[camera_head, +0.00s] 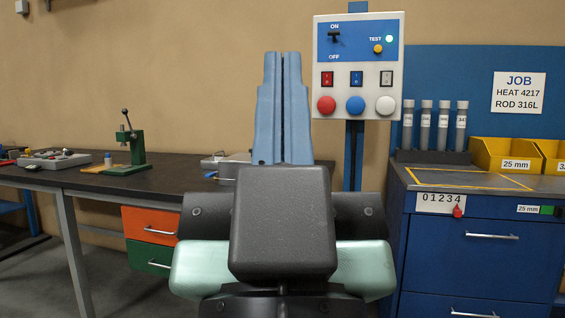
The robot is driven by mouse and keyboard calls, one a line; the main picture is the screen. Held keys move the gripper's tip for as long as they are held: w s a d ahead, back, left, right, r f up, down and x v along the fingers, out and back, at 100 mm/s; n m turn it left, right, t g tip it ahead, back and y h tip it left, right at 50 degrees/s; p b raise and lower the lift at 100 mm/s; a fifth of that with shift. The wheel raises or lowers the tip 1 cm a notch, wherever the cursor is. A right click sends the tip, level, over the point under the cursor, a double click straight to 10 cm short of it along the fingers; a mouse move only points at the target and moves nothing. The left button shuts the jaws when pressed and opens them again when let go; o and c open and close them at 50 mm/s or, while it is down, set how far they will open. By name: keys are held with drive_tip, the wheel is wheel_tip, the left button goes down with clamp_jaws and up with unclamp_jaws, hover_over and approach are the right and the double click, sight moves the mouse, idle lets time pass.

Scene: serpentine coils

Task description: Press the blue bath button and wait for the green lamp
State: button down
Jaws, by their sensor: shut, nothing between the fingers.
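The control panel (325,88) is a pale box on a blue post, right of the picture's middle. Its blue button (355,105) sits between a red button (326,105) and a white button (386,105). A lamp (389,39) at the panel's top right, beside the word TEST, shines pale green. My gripper (282,56) points up in the middle, its two blue fingers shut together with nothing between them. In the picture its tips are left of the panel; I cannot tell how far in front of it they are.
A dark workbench (60,178) with a green press (137,150) is at left. At right, a blue cabinet (430,255) carries labelled tubes (443,125) and a yellow bin (490,155). A toggle switch (335,37) and an amber knob (377,49) are on the panel's upper part.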

wheel_tip(320, 180, up, 35)
drive_tip(key=p, duration=3.3)
drive_tip(key=shift+w, duration=0.1)
